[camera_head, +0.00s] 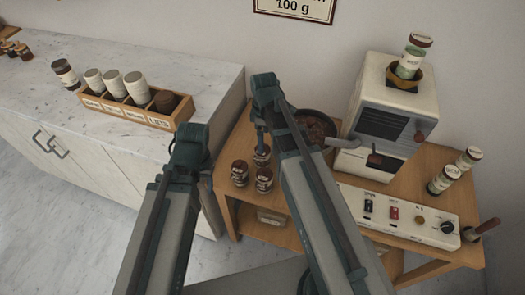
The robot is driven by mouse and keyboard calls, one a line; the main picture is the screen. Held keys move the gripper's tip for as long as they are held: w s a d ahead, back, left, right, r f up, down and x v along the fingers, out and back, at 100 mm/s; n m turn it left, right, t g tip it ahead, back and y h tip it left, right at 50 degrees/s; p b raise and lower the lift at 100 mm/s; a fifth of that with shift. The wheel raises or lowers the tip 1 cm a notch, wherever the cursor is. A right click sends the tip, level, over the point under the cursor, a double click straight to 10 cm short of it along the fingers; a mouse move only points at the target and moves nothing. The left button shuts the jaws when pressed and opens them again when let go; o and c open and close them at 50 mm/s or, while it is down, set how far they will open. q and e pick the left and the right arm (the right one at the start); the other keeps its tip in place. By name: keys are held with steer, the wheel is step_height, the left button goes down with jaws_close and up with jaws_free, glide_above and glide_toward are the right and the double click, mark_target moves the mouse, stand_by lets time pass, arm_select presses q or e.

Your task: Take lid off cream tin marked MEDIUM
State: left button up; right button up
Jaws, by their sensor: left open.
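Two cream tins with dark lids and green bands lie or stand at the right of the wooden cart, one lower (441,181) and one farther right (468,158). A similar cream tin (410,62) sits on top of the white machine. Their lettering is too small to read, so I cannot tell which is marked MEDIUM. My left gripper (190,150) is open, in front of the counter's right end and away from these tins. My right arm reaches over the cart; its gripper (262,132) is mostly hidden, close to small brown jars.
Brown jars (264,180) stand at the cart's left. A dark pan (315,128), the white machine (392,115) and a switch panel (398,214) crowd the cart (275,235). A wooden rack (178,121) holds cups on the counter (205,78); the counter's front left is clear.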

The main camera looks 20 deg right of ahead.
steer(key=shift+w+d+f+b, duration=0.1)
steer(key=shift+f+b, duration=1.2)
steer(key=shift+f, duration=0.05)
steer(key=shift+w+f+b, duration=0.1)
steer(key=shift+f+b, duration=1.15)
steer(key=shift+f, duration=0.05)
steer(key=shift+r, duration=0.1)
steer(key=c, duration=1.3)
steer(key=shift+c, duration=0.2)
steer(key=shift+r, duration=0.1)
